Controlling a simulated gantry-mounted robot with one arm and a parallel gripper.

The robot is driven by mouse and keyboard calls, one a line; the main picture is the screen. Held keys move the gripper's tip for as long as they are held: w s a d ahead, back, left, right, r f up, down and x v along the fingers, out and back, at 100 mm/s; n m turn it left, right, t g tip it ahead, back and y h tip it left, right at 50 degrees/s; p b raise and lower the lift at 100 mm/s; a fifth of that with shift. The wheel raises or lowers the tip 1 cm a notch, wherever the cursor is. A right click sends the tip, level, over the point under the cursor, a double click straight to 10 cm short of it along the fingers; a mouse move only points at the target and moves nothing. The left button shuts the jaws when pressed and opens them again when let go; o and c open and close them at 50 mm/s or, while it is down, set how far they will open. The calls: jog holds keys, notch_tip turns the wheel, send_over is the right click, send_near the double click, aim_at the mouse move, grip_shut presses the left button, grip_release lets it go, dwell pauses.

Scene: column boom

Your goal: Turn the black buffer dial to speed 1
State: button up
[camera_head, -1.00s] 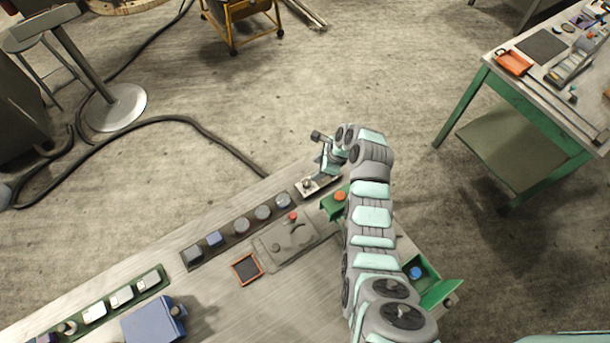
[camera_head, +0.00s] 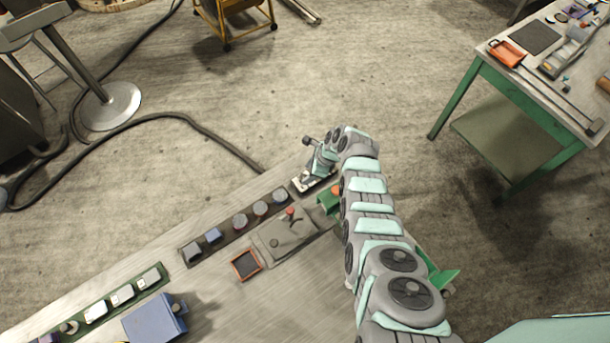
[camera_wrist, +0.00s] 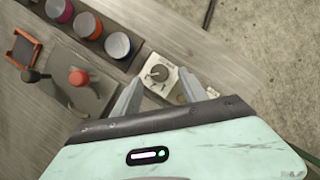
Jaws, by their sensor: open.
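My gripper (camera_wrist: 158,77) is open in the wrist view, with one finger to the left of the dial and one to the right. I cannot tell whether either finger touches it. In the head view, my gripper (camera_head: 316,172) is over the pale plate (camera_head: 298,186) at the bench's far edge, and the arm and gripper largely hide the dial.
A row of coloured round knobs (camera_wrist: 90,24) lies left of the dial. A grey panel (camera_wrist: 80,88) with a red-topped lever (camera_wrist: 78,78) stands nearby. A green holder (camera_head: 329,201) is beside my arm. A green-legged table (camera_head: 520,120) stands across open floor at right.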

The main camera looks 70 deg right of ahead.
aim_at(304, 177)
jog(key=shift+b+x, duration=1)
jog(key=shift+x, duration=0.8)
jog(key=shift+a, duration=0.1)
grip_shut()
